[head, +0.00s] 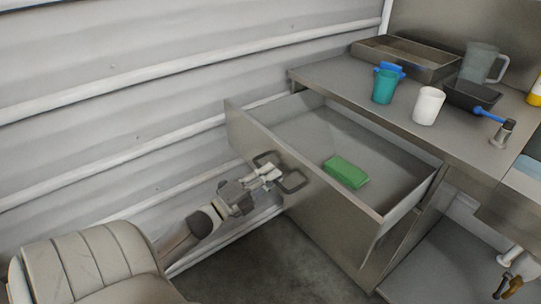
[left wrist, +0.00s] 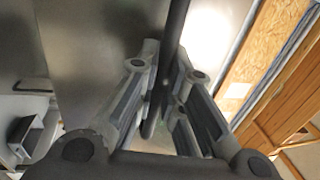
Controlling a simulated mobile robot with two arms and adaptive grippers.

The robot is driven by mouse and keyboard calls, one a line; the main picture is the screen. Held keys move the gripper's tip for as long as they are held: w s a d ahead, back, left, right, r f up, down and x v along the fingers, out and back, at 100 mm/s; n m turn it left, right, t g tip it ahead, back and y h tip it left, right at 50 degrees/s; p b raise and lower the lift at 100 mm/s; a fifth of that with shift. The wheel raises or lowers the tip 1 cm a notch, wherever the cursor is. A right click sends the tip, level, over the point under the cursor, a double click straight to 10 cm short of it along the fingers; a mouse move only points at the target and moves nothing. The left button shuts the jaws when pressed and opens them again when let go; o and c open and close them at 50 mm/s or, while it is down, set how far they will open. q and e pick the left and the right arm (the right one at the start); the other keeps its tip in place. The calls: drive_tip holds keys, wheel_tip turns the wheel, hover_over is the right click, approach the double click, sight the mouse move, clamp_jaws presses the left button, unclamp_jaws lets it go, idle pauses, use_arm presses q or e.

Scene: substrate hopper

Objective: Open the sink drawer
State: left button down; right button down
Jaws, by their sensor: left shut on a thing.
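The sink drawer (head: 300,185) is a grey metal drawer pulled well out from under the counter, its inside showing. A green block (head: 346,172) lies on the drawer's floor. My left gripper (head: 275,176) is at the drawer's front panel, shut on its dark bar handle (head: 292,182). In the left wrist view the handle (left wrist: 172,40) runs between the two fingers of the left gripper (left wrist: 165,85). My right gripper is not in view.
The metal counter (head: 335,80) above the drawer holds a tray (head: 405,57), a teal cup (head: 384,87), a white cup (head: 428,105), a clear jug (head: 482,63) and a black pan (head: 472,95). A ribbed white wall (head: 120,90) stands at the left. Dark floor (head: 270,265) is clear below the drawer.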

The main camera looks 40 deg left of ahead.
use_arm(q)
drive_tip(key=c, duration=1.5)
unclamp_jaws()
drive_tip(key=shift+s, duration=0.1)
drive_tip(key=v, duration=1.1)
drive_tip(key=shift+s+f, duration=0.2)
drive_tip(key=shift+s, duration=0.2)
